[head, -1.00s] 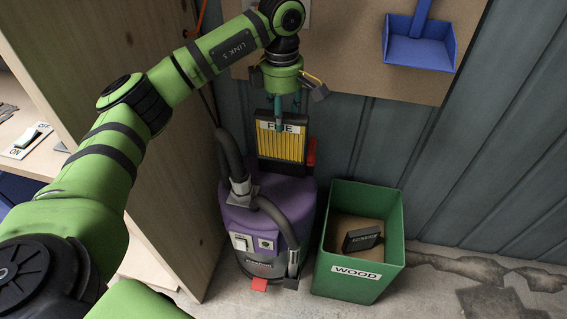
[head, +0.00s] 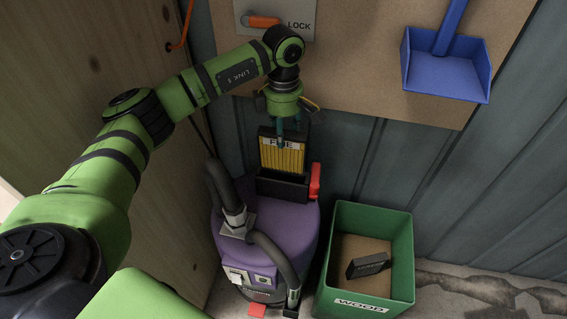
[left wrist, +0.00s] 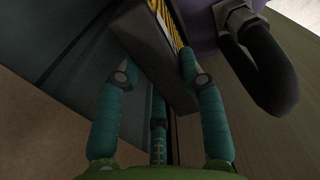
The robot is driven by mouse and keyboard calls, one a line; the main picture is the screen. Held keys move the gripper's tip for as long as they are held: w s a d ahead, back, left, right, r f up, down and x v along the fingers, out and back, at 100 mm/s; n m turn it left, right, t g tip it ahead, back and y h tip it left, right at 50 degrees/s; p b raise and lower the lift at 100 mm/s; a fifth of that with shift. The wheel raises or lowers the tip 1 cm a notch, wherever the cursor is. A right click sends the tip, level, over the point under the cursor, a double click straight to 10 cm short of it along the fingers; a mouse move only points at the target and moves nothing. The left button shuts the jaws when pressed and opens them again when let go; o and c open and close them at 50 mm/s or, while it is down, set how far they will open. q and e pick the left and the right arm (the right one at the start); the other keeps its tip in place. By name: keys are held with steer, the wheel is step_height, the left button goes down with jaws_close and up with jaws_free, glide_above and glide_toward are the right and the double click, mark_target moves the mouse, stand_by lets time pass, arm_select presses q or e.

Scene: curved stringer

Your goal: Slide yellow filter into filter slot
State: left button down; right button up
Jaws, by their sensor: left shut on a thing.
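The yellow filter (head: 275,155), with pleats, a dark frame and a white label, stands upright above the purple vacuum (head: 285,215) in the head view. Its lower edge meets the dark filter slot (head: 282,187) on the vacuum's top rear. I cannot tell how far it sits inside, because the slot's front wall hides its bottom. My left gripper (head: 288,128) is shut on the filter's top edge from above. In the left wrist view the fingers (left wrist: 160,80) straddle the filter's dark frame (left wrist: 150,45). My right gripper is not in view.
A red clip (head: 315,180) is at the slot's right side. A black hose (head: 225,190) curves up at the left. A green bin (head: 375,225) holding a dark block stands at the right. A wooden panel (head: 100,60) closes the left side. An orange lever (head: 263,21) is behind.

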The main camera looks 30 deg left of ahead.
mark_target(284, 160)
arm_select(q)
step_height(284, 160, down, 10)
steer(key=shift+f, duration=0.35)
steer(key=shift+w, duration=0.1)
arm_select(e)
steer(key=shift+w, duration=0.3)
arm_select(q)
steer(key=shift+f, duration=0.15)
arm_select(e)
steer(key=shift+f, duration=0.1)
arm_select(q)
steer(key=c, duration=0.8)
jaws_free()
steer(key=shift+o, duration=0.2)
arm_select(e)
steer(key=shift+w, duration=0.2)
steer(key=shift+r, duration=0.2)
